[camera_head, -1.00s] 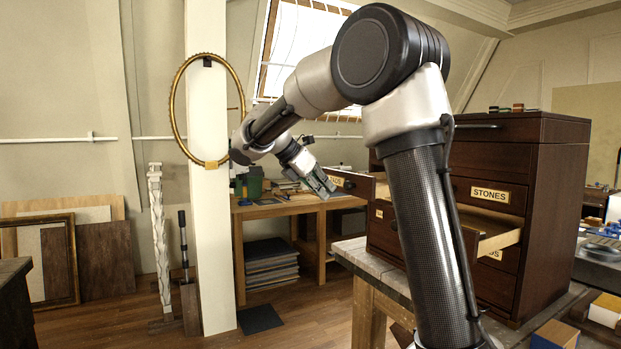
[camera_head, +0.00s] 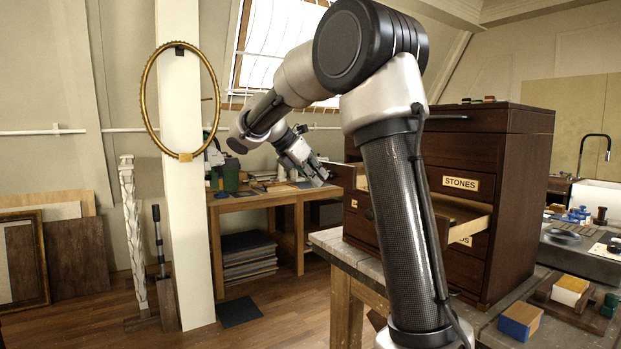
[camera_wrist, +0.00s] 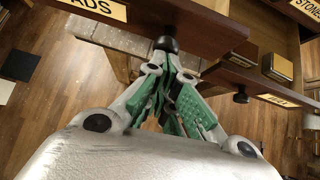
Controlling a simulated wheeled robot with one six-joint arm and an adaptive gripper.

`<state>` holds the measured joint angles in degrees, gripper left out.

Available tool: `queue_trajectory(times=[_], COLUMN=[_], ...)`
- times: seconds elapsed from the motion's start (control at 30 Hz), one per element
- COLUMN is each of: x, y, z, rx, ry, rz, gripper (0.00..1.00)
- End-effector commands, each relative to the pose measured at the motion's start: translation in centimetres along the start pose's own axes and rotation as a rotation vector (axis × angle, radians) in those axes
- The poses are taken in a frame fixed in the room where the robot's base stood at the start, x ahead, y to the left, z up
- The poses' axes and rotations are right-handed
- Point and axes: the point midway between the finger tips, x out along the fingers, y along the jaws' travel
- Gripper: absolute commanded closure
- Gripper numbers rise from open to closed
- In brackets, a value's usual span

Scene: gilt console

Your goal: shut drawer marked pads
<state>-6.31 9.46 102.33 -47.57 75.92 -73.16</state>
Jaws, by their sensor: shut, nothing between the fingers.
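The drawer marked pads (camera_wrist: 205,22) shows at the top of the wrist view, its label (camera_wrist: 98,8) cut off to "ADS". It stands out from the dark wooden cabinet (camera_head: 513,205), and its front shows near my gripper in the head view. A dark round knob (camera_wrist: 166,42) sticks out below its front. My gripper (camera_wrist: 172,62) is shut and empty, its green fingers close below the knob; I cannot tell whether they touch. The gripper also shows in the head view (camera_head: 322,173), left of the cabinet.
The drawer marked STONES (camera_head: 461,183) is at the cabinet's right. An open drawer (camera_head: 465,212) sticks out below it. Another labelled drawer front (camera_wrist: 287,101) lies at right in the wrist view.

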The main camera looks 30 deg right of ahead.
Motion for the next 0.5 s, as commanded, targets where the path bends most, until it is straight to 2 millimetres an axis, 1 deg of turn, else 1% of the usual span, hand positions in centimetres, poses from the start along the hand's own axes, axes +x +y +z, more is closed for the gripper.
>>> queue_trajectory(times=[0.5], x=[9.2], y=[-0.8], z=[8.9], rx=[0.004], ry=[-0.001], rz=[-0.003], gripper=[1.0])
